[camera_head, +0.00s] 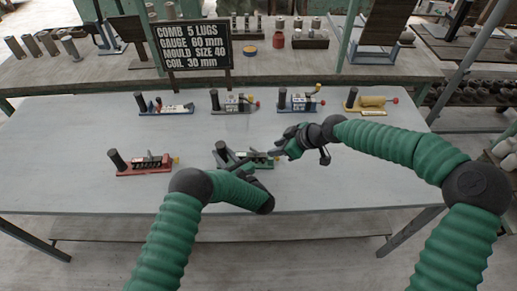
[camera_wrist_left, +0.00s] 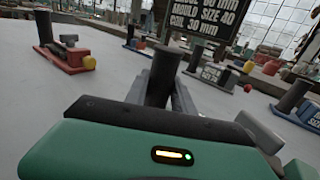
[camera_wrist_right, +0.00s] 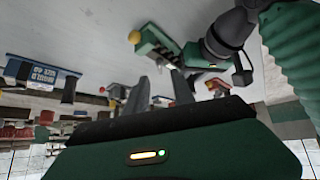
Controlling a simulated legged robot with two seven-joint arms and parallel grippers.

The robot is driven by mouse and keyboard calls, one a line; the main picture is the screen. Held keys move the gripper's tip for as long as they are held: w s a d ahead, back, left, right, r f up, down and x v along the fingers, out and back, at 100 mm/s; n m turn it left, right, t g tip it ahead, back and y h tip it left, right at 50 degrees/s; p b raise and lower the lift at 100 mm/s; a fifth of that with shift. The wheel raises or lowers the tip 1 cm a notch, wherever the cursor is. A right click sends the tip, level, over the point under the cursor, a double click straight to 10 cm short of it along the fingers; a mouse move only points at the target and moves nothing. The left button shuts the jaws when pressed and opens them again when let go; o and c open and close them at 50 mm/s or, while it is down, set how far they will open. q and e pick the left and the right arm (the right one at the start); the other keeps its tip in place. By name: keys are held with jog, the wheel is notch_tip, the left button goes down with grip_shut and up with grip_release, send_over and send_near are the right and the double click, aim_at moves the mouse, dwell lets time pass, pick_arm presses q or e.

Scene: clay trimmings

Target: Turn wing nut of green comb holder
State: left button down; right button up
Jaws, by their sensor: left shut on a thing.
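The green comb holder (camera_head: 262,158) lies near the front middle of the table, its dark post at its left end. My left gripper (camera_head: 228,160) is shut on this post; in the left wrist view the dark post (camera_wrist_left: 163,75) stands upright between the fingers. My right gripper (camera_head: 278,152) is over the holder's right end. In the right wrist view its two fingers (camera_wrist_right: 158,85) are parted with nothing between them. I cannot make out the wing nut's wings.
A red comb holder (camera_head: 145,163) stands to the left. Blue (camera_head: 165,108), grey (camera_head: 232,104), another blue (camera_head: 298,102) and yellow (camera_head: 370,104) holders line the back. A black sign (camera_head: 193,46) reads comb 5 lugs, gauge 60 mm. The table's right front is clear.

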aim_at(256, 150)
jog(key=shift+m+t+y, duration=0.3)
jog(key=shift+m+t, duration=0.1)
jog(key=shift+m, duration=0.4)
jog(key=x, duration=1)
jog(key=shift+w+a+r, duration=0.1)
jog(key=shift+w+a, duration=0.1)
jog(key=shift+a, duration=0.2)
grip_shut()
